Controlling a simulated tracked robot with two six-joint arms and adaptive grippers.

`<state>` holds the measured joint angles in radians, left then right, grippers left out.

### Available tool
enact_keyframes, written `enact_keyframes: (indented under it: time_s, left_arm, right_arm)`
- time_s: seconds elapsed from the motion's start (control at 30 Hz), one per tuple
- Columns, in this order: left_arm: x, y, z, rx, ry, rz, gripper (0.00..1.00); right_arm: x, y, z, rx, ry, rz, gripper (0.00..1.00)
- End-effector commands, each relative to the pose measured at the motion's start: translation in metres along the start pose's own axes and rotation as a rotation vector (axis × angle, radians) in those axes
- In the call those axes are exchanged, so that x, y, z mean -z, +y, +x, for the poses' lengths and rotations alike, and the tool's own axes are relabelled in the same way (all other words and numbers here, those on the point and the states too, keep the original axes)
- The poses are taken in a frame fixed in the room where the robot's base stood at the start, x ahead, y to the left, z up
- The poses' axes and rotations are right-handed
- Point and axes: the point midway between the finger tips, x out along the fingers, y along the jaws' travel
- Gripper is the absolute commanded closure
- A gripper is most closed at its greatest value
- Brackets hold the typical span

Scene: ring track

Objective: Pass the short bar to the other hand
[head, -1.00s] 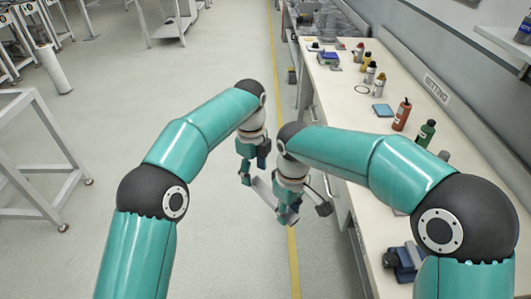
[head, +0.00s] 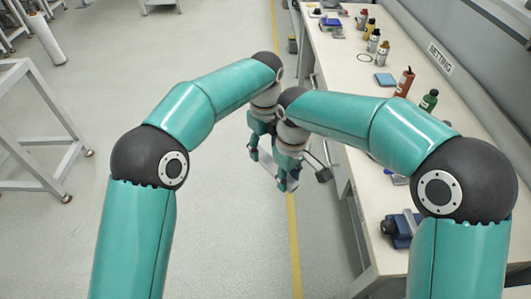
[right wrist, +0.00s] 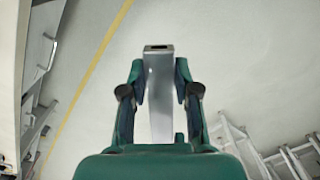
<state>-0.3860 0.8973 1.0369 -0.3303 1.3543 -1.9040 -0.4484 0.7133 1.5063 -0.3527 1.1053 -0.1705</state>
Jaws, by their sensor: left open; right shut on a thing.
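The short bar (right wrist: 159,95) is a grey metal bar with a square hollow end. In the right wrist view it stands between the two fingers of my right gripper (right wrist: 160,85), which is shut on it. In the head view the bar (head: 268,163) shows as a pale strip between my two grippers. My right gripper (head: 288,184) is lower and nearer. My left gripper (head: 254,152) is open, close to the bar's far left end. Whether it touches the bar cannot be told. The right arm's wrist hides part of the left gripper.
A long white bench (head: 345,110) runs along the right with bottles, a blue box (head: 385,79) and a dark blue device (head: 402,228) on it. A grey metal frame (head: 40,140) stands at the left. Open floor with a yellow line (head: 293,235) lies below the grippers.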

Motion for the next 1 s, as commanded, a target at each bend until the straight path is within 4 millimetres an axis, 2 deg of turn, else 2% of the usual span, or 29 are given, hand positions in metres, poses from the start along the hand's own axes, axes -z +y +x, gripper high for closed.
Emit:
enact_keyframes:
  time_s: [0.1,0.23,0.6,0.9,0.97,1.0]
  left_arm:
    - [0.000,0.000,0.017,-0.002,0.000,0.000,0.40]
    - [0.000,0.000,0.028,-0.002,0.000,0.000,0.40]
    - [0.000,0.000,0.032,0.000,0.000,0.000,0.40]
    - [0.000,-0.001,0.032,0.003,0.000,0.000,0.90]
    - [0.000,-0.001,0.032,0.003,0.000,0.000,1.00]
    - [0.000,-0.001,0.032,0.004,0.000,0.000,1.00]
  right_arm:
    - [0.000,0.000,0.000,0.000,0.001,0.000,1.00]
    - [0.000,0.000,0.000,0.000,0.001,0.000,1.00]
    - [0.000,0.000,0.000,0.000,0.001,0.000,1.00]
    - [0.001,-0.001,-0.001,0.001,0.001,-0.002,1.00]
    - [0.001,-0.001,-0.001,0.002,0.002,-0.003,1.00]
    - [0.001,-0.001,-0.001,0.002,0.002,-0.003,1.00]
